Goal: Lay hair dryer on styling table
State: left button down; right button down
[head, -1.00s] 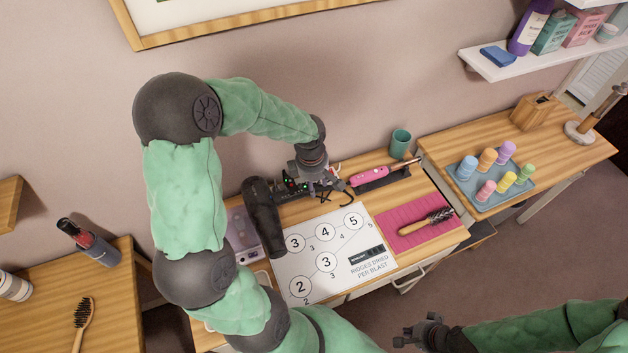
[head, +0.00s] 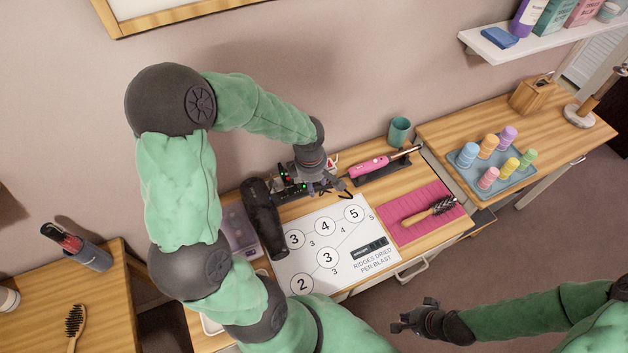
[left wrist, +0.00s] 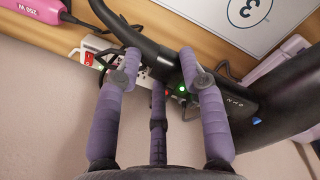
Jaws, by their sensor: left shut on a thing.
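A black hair dryer (head: 262,222) is at the left part of the wooden styling table (head: 376,198), its barrel beside the left edge of a white numbered mat (head: 325,235). My left gripper (head: 318,186) is shut on the dryer's handle, which also shows between the purple fingers in the left wrist view (left wrist: 155,50). The dryer's barrel (left wrist: 275,85) is at the right there. I cannot tell whether the dryer touches the table. My right gripper (head: 408,320) is empty and looks open, low in front of the table.
A pink curling iron (head: 370,166) lies on a dark holder at the back. A pink mat (head: 400,222) with a round brush (head: 432,215) is to the right. A teal cup (head: 399,131) stands behind. A clear purple-tinted box (head: 238,232) is left of the dryer.

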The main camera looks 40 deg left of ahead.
pick_arm(q)
jog(key=shift+f+b, duration=0.4)
jog(key=shift+b, duration=0.1)
jog(key=c, duration=0.7)
grip_release()
jog(key=shift+r, duration=0.15)
jog(key=shift+r+p, duration=0.5)
jog(key=shift+p, duration=0.3)
jog(key=r+p, duration=0.1)
jog(key=r, duration=0.3)
jog(key=r+p, duration=0.1)
jog(key=r, duration=0.3)
jog(key=s+r+p, duration=0.1)
jog(key=r, duration=0.3)
jog(key=shift+s, duration=0.1)
